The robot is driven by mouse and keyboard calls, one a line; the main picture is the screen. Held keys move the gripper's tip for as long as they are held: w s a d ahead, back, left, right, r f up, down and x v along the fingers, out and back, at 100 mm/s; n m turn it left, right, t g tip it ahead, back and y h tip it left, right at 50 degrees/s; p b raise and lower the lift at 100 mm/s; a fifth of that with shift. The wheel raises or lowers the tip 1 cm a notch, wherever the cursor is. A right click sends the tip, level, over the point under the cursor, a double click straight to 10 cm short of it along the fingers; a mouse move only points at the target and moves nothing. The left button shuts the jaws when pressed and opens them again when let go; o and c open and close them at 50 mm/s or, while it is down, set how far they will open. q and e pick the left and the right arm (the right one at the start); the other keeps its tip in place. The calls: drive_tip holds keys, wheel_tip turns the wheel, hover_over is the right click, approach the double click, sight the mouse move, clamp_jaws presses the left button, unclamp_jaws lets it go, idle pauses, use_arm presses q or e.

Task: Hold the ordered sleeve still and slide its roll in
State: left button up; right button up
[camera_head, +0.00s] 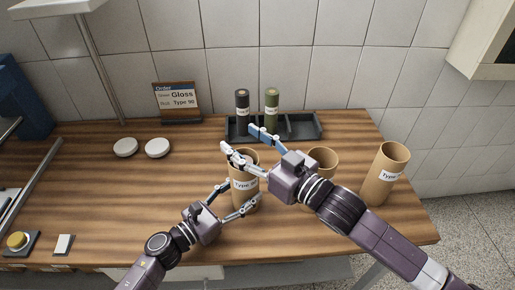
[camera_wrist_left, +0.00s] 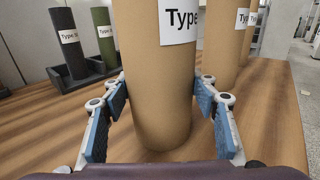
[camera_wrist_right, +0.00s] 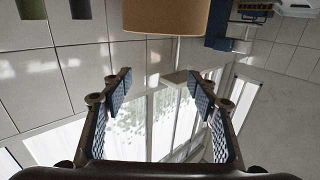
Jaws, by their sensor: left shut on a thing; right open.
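The order card (camera_head: 176,98) reads "Gloss" and "Type 90". A tan cardboard sleeve (camera_head: 245,200) with a partly hidden "Type" label stands upright on the table. My left gripper (camera_head: 240,196) is shut on it low down; in the left wrist view its pads lie on both sides of the sleeve (camera_wrist_left: 160,95). My right gripper (camera_head: 239,138) is open and empty just above and behind that sleeve's mouth, partly hiding it. A dark roll (camera_head: 242,105) and a green roll (camera_head: 271,105) stand in a dark rack (camera_head: 305,128); their labels are too small to read fully.
Two more tan sleeves stand to the right, one behind my right arm (camera_head: 322,158) and one near the right edge (camera_head: 386,172). A yellow button (camera_head: 17,240) sits front left. The left middle of the table is clear.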

drive_tip(key=v, duration=1.1)
drive_tip(key=shift+s+d, duration=0.2)
use_arm(q)
drive_tip(key=o, duration=1.2)
drive_tip(key=shift+s+a+f, duration=0.1)
drive_tip(key=shift+s+a, duration=0.15)
drive_tip(key=shift+a, duration=0.05)
drive_tip(key=v, duration=1.1)
drive_tip(key=shift+s, duration=0.1)
